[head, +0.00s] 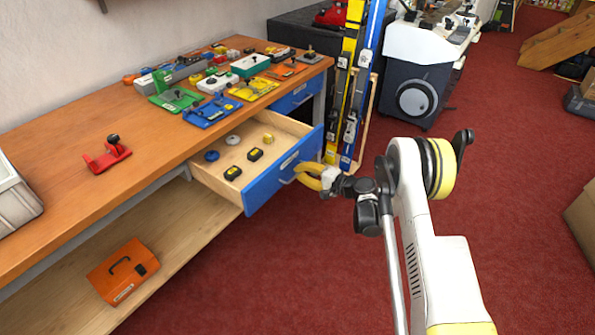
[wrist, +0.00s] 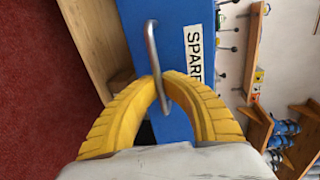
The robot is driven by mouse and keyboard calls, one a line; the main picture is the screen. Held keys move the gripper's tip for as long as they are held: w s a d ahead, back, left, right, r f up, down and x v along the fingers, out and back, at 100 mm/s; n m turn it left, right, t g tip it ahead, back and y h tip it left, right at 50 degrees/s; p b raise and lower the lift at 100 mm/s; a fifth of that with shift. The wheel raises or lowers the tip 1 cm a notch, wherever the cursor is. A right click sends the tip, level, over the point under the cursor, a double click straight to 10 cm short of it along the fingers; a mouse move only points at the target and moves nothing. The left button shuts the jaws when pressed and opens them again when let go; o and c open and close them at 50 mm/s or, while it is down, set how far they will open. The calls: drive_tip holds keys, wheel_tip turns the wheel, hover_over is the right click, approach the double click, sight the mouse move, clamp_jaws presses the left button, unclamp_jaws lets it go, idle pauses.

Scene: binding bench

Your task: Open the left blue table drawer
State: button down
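The left blue table drawer (head: 270,186) is pulled well out from under the wooden table (head: 55,130). Several small items lie inside it, including black-and-yellow blocks and a blue round knob. My gripper (head: 297,177) is at the drawer's front, with its yellow fingers at the metal handle (head: 287,181). In the wrist view the curved fingers (wrist: 163,80) come together around the handle (wrist: 151,45) on the blue front (wrist: 185,20), beside a label reading "SPAR". The rest of the label is hidden.
A second blue drawer (head: 295,97) to the right is shut. An orange case (head: 123,270) lies on the lower shelf (head: 170,225). Red carpet (head: 270,285) in front of the drawer is clear.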

idle(0.3)
drive_tip(key=c, duration=1.6)
unclamp_jaws()
drive_tip(key=shift+o, duration=0.2)
drive_tip(key=shift+d, duration=0.1)
drive_tip(key=v, duration=1.2)
drive_tip(key=s+r+n+g+h, duration=0.1)
drive_tip(key=s+r+n+h, duration=0.3)
drive_tip(key=r, duration=0.6)
drive_tip(key=s+r+m+g+h, duration=0.1)
drive_tip(key=s+r+h, duration=0.1)
drive_tip(key=s+r, duration=0.55)
drive_tip(key=s+d+r+n+h, duration=0.1)
drive_tip(key=s+d+r+h, duration=0.1)
drive_tip(key=s, duration=0.5)
drive_tip(key=s+d+r+n+h, duration=0.1)
drive_tip(key=s+d+n+h, duration=0.1)
drive_tip(key=s, duration=0.6)
drive_tip(key=s+d+r+n+h, duration=0.1)
drive_tip(key=s+d+r+h, duration=0.1)
drive_tip(key=s, duration=0.6)
drive_tip(key=shift+r+n, duration=0.3)
drive_tip(key=shift+r, duration=0.05)
